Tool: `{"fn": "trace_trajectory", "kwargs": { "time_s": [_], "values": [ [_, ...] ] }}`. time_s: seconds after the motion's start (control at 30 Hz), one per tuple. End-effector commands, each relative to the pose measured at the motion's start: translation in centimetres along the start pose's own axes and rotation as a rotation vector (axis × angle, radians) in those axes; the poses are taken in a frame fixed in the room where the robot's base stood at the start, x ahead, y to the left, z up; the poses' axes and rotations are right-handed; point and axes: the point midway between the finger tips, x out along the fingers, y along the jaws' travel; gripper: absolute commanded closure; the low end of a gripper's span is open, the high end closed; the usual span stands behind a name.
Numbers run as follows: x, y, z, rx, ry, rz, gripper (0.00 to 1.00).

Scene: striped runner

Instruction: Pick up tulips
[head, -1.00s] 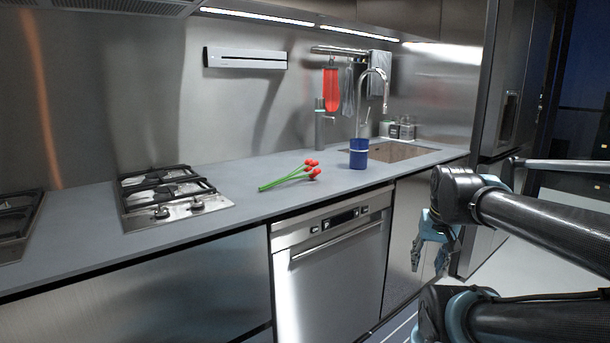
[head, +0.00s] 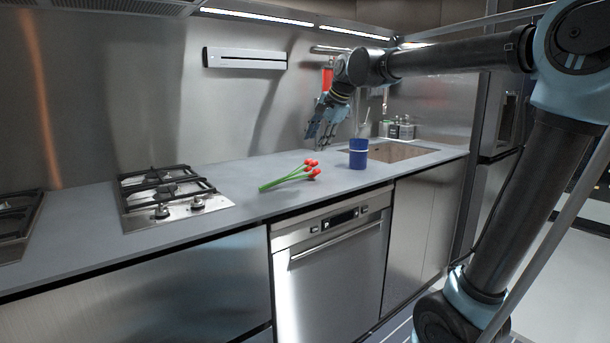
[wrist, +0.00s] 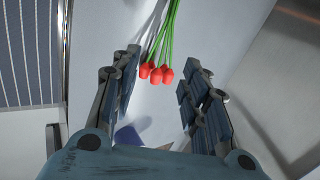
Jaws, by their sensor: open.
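The tulips (head: 293,177) lie on the grey counter, with green stems pointing left and red heads to the right. In the wrist view the red heads (wrist: 156,74) show between and beyond my fingers, with the stems running toward the top. My gripper (head: 318,132) is above the counter, higher than the tulips and apart from them, fingers pointing down. In the wrist view my gripper (wrist: 160,100) is open with nothing between its fingers.
A blue cup (head: 358,154) stands on the counter just right of the tulips, near the sink (head: 400,152). A gas hob (head: 168,195) is to the left. The counter (head: 240,178) between hob and tulips is clear. The steel wall (head: 150,90) rises behind.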

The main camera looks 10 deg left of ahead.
Motion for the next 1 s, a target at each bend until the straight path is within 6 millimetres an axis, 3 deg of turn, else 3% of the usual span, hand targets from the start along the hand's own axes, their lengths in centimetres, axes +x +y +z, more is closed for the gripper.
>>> {"fn": "trace_trajectory", "kwargs": {
  "time_s": [0.17, 0.7, 1.0],
  "values": [
    [0.9, -1.6, 0.7, 0.021, -0.011, -0.011, 0.59],
    [9.9, -1.6, 0.7, 0.020, -0.010, -0.011, 0.59],
    [12.4, -1.5, 0.7, 0.021, -0.010, -0.011, 0.59]
  ]
}}
